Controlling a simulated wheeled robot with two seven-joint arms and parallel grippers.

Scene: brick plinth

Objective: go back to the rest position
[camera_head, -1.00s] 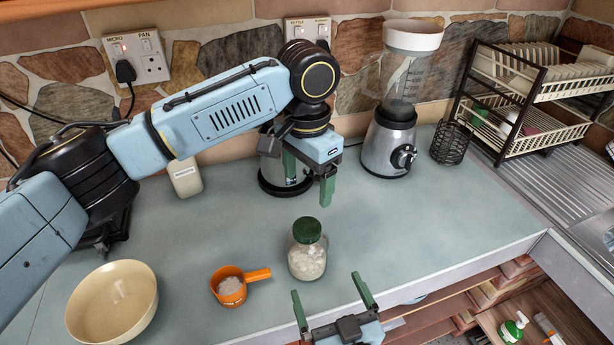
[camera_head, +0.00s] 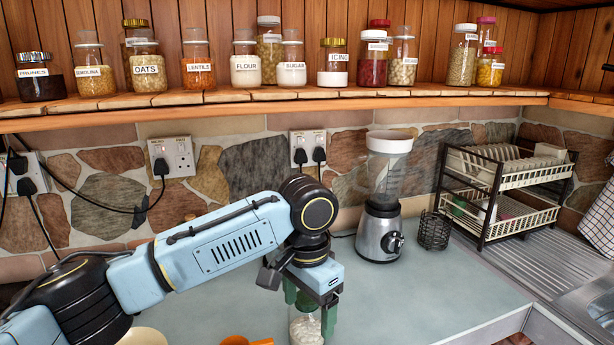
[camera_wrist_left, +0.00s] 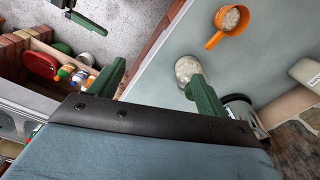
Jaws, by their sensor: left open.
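My left gripper (camera_head: 312,305) is open, with green fingers apart above the counter (camera_head: 430,290). In the head view its fingers overlap a glass jar of pale contents (camera_head: 305,332). In the left wrist view the jar (camera_wrist_left: 187,69) stands beyond the right-hand finger, so the open jaws (camera_wrist_left: 155,85) are not around it. I see nothing held.
An orange scoop (camera_head: 236,341) and a cream bowl (camera_head: 142,337) are cut by the head view's bottom edge. A blender (camera_head: 381,235), a black wire holder (camera_head: 434,230) and a dish rack (camera_head: 500,195) stand right. A shelf (camera_head: 250,102) with several jars hangs above.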

